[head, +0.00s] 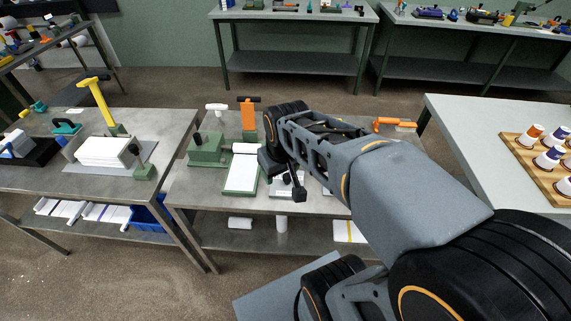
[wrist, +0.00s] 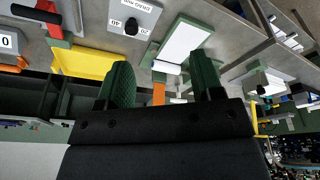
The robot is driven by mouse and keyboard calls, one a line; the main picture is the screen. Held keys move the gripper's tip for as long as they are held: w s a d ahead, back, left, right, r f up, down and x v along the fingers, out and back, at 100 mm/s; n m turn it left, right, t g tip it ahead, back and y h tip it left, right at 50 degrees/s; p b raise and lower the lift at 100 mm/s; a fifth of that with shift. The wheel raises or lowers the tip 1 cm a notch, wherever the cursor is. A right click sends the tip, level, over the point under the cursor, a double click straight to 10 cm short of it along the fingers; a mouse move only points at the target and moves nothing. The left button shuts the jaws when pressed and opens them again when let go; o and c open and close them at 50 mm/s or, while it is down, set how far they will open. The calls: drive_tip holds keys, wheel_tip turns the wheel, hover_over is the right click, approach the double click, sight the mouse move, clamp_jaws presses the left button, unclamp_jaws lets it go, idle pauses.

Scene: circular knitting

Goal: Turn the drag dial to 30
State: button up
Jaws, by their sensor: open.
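A light grey plate (wrist: 145,15) with a black knob (wrist: 131,28) shows upside down at the top of the wrist view. It has small printed marks that I cannot read surely, so I cannot tell its setting or confirm that it is the drag dial. In the head view a pale plate (head: 284,191) lies on the middle table, partly hidden by my arm's end. My gripper (wrist: 163,62) is open, with two green ribbed fingers apart and nothing held between them. The knob is beyond the fingertips, not between them.
A white pad on a green base (head: 243,170) and green blocks (head: 207,150) stand left of my arm on the middle table. An orange-handled tool (head: 247,113) stands behind. A yellow piece (wrist: 85,60) and a red part (wrist: 55,25) lie near the knob plate.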

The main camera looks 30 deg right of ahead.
drive_tip(key=w+d+f+g, duration=0.1)
drive_tip(key=w+d+f, duration=0.15)
drive_tip(key=w, duration=0.35)
drive_tip(key=n+g, duration=0.2)
approach(287, 175)
wheel_tip(287, 175, down, 9)
drive_tip(key=shift+s+d+r+p, duration=0.1)
drive_tip(key=shift+s+r+p, duration=0.1)
drive_tip(key=shift+p, duration=0.3)
drive_tip(key=shift+f, duration=0.9)
drive_tip(key=c, duration=0.9)
